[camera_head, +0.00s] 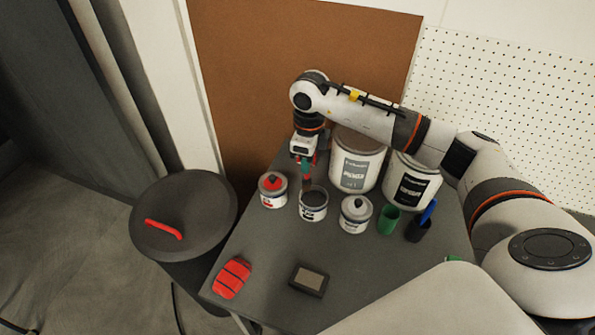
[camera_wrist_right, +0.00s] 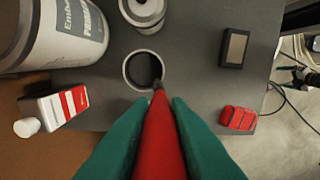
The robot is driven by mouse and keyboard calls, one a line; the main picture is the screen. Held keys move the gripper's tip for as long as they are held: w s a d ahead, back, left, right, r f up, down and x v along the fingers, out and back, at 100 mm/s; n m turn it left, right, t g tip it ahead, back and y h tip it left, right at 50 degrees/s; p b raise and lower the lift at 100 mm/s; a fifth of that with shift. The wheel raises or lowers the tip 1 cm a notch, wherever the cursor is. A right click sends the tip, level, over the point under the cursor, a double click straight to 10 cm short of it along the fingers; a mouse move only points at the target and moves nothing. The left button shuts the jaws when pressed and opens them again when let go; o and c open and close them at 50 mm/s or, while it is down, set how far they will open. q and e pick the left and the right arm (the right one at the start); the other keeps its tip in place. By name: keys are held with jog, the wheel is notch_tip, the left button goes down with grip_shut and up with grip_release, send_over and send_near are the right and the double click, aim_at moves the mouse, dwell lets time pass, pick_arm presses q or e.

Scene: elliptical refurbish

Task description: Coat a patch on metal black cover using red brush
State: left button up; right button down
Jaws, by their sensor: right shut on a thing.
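The black metal cover (camera_head: 183,215) is a round dark lid with a red handle, left of the table. My right gripper (camera_head: 303,165) is shut on the red brush (camera_head: 307,180), which points down over an open can (camera_head: 313,213). In the right wrist view, green fingers (camera_wrist_right: 160,125) clasp the red brush (camera_wrist_right: 160,140). Its dark tip overlaps the near rim of the open can (camera_wrist_right: 128,72); whether it touches the dark contents is unclear. No distinct patch shows on the cover. My left gripper is out of view.
Beside the open can stand a red-lidded can (camera_head: 272,199), a grey-lidded can (camera_head: 355,222) and large cans (camera_head: 350,172) behind. Green (camera_head: 389,220) and black cups stand right. A red object (camera_head: 232,278) and a dark block (camera_head: 308,281) lie in front.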

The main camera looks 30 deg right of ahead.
jog(key=w+d+f+m+b, duration=0.1)
jog(key=d+f+m+b, duration=0.2)
jog(key=f+m, duration=0.2)
jog(key=shift+d+f+m, duration=0.2)
jog(key=shift+f+m, duration=0.2)
jog(key=shift+f, duration=0.25)
jog(key=shift+f+b, duration=0.5)
jog(key=shift+f, duration=0.05)
dwell(2.0)
jog(key=shift+r, duration=0.1)
notch_tip(320, 180, up, 7)
jog(key=p, duration=0.4)
jog(key=shift+p, duration=0.3)
jog(key=shift+w, duration=0.1)
dwell(0.7)
